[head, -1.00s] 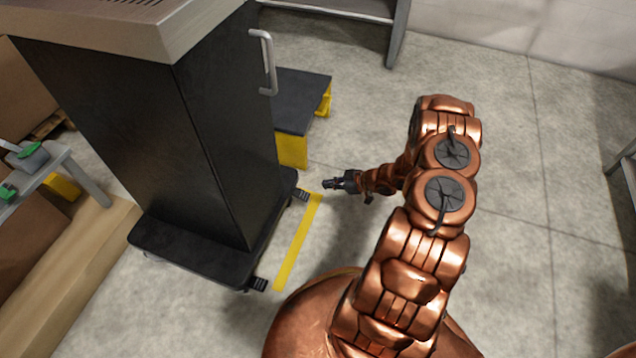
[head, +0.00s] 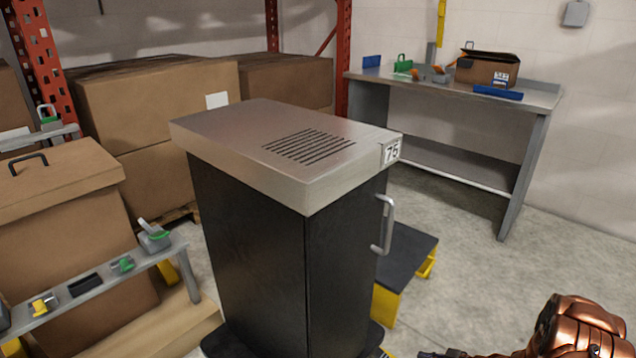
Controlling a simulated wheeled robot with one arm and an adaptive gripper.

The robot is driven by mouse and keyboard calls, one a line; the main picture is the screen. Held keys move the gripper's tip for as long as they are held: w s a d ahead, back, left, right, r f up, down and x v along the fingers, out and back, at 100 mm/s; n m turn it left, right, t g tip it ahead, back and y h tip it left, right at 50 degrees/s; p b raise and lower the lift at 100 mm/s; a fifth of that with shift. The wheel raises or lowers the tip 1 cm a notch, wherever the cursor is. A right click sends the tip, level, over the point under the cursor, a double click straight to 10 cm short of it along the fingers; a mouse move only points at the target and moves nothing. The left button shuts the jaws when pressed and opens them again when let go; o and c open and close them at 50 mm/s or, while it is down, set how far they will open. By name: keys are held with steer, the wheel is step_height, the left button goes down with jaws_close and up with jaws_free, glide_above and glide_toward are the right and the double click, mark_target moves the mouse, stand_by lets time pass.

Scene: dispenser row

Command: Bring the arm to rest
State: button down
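My copper arm (head: 578,328) shows only in part at the bottom right corner of the head view. My gripper (head: 440,354) is a small dark shape cut off by the bottom edge, right of the black cabinet's foot. Its fingers cannot be made out, so I cannot tell whether it is open or shut. I see nothing held in the visible part. The black cabinet (head: 250,250) has a metal top (head: 240,140) with a vent, a tag reading 75 and a grey handle (head: 388,224) on its right side.
A black-topped yellow step (head: 405,262) stands right behind the cabinet. A grey workbench (head: 540,100) with a cardboard box (head: 487,70) stands at the back wall. Cartons (head: 155,100) and a low rack (head: 85,284) fill the left. Floor (head: 480,260) between arm and bench is clear.

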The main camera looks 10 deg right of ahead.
steer(key=w+d+r+m+g+h+p, duration=0.1)
steer(key=w+d+r+h+p, duration=0.2)
steer(key=r, duration=0.7)
steer(key=w+d+r+m+g+h+p, duration=0.1)
steer(key=d+r+h+p, duration=0.35)
steer(key=r, duration=0.55)
steer(key=w+d+r+g+h+p, duration=0.15)
steer(key=d+r+p, duration=0.25)
steer(key=r, duration=0.5)
step_height(320, 180, up, 14)
steer(key=s+a+f+m+h+p, duration=0.1)
steer(key=s+a+m+h+p, duration=0.15)
steer(key=p, duration=0.25)
steer(key=s+a+r+m+g+p, duration=0.2)
steer(key=s+a+r+p, duration=0.3)
steer(key=r, duration=0.5)
steer(key=s+a+r+m+g+p, duration=0.1)
steer(key=s+a+r+g+p, duration=0.15)
steer(key=s+a+r, duration=0.65)
steer(key=s+a+r+g+y+p, duration=0.1)
steer(key=s+a+r+p, duration=0.3)
steer(key=s+a, duration=0.5)
steer(key=s+a+r+g+y+p, duration=0.2)
steer(key=s+a+r+p, duration=0.3)
steer(key=s+a+r, duration=0.4)
steer(key=s+y, duration=0.1)
steer(key=s, duration=0.2)
steer(key=shift+a, duration=0.15)
steer(key=shift+r+m, duration=0.1)
steer(key=shift+m, duration=0.15)
